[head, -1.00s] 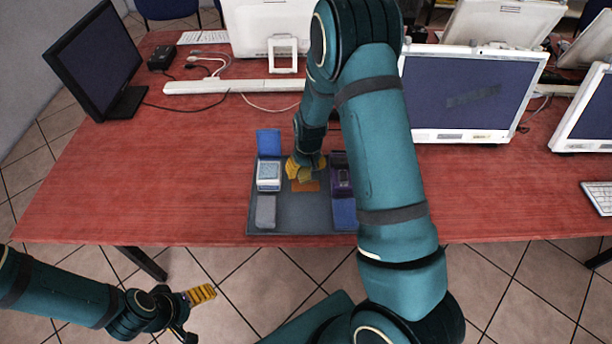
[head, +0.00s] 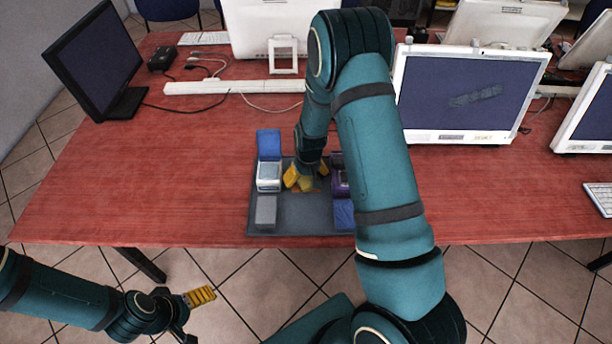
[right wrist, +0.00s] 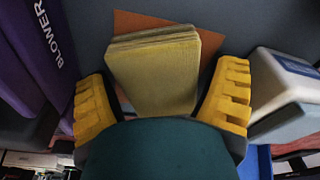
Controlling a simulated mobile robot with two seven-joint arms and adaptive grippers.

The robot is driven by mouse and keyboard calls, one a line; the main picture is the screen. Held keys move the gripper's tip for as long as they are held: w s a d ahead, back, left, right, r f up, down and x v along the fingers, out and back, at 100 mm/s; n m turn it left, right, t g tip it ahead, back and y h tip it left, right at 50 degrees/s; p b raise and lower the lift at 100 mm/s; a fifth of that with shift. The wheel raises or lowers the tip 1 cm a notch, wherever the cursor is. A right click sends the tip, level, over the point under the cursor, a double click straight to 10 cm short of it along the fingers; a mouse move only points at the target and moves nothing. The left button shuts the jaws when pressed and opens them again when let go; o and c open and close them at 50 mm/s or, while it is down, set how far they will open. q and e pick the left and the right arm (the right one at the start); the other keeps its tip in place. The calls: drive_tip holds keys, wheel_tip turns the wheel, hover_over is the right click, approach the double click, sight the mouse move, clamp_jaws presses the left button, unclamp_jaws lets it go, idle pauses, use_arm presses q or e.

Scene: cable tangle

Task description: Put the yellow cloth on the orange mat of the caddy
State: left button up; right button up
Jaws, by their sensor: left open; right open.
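The folded yellow cloth (right wrist: 152,72) lies over the orange mat (right wrist: 138,21) in the right wrist view, somewhat turned relative to it. The mat shows past the cloth's far edge and sides. In the head view the cloth (head: 306,185) sits in the middle of the grey caddy (head: 292,227), below my right gripper (head: 307,174). That gripper is open, with its yellow fingers on either side of the cloth. Its own wrist hides the cloth's near end in the wrist view. My left gripper (head: 200,296) is open and empty, off the table's front edge at lower left.
A white-and-blue box (head: 268,177), a grey block (head: 266,211) and a blue pad (head: 269,143) stand at the caddy's left. A purple box lettered BLOWER (right wrist: 40,45) stands close beside one finger. The red table (head: 150,170) left of the caddy is clear.

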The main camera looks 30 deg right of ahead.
sight(308, 179)
drive_tip(key=shift+r, duration=0.2)
use_arm(q)
wheel_tip(308, 179, up, 3)
drive_tip(key=p, duration=0.3)
drive_tip(key=shift+w, duration=0.1)
use_arm(e)
wheel_tip(308, 179, up, 12)
drive_tip(key=s, duration=0.1)
drive_tip(key=shift+s+a, duration=0.15)
drive_tip(key=shift+s, duration=0.25)
use_arm(q)
drive_tip(key=shift+a, duration=0.1)
use_arm(e)
drive_tip(key=shift+a+f, duration=0.1)
drive_tip(key=shift+f, duration=0.1)
